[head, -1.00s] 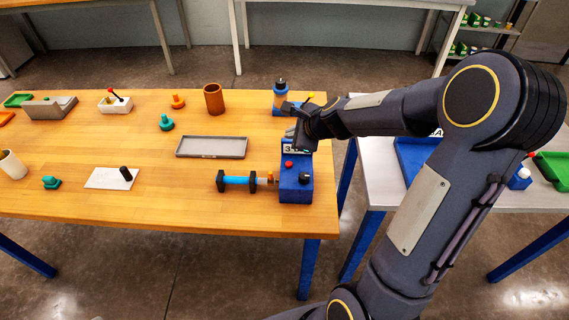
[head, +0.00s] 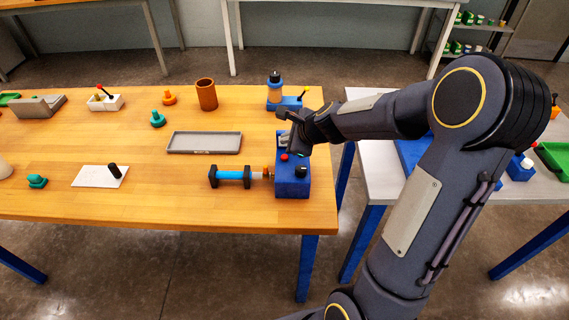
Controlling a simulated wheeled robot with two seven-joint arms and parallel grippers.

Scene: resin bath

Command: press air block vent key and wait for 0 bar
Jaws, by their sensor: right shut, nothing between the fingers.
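The blue air block (head: 292,188) sits at the right end of the wooden table. A red key (head: 284,157) and a black knob (head: 302,171) show on its top. A cylinder with clear blue fluid (head: 232,175) lies to its left, up against its side. My right gripper (head: 291,148) is shut and empty, low over the back part of the block. It hides most of the display, so no pressure figure can be read. I cannot tell whether it touches a key. My left gripper is not in view.
A white plate (head: 99,177) lies further left. A second table (head: 345,170) is to the right, across a gap.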

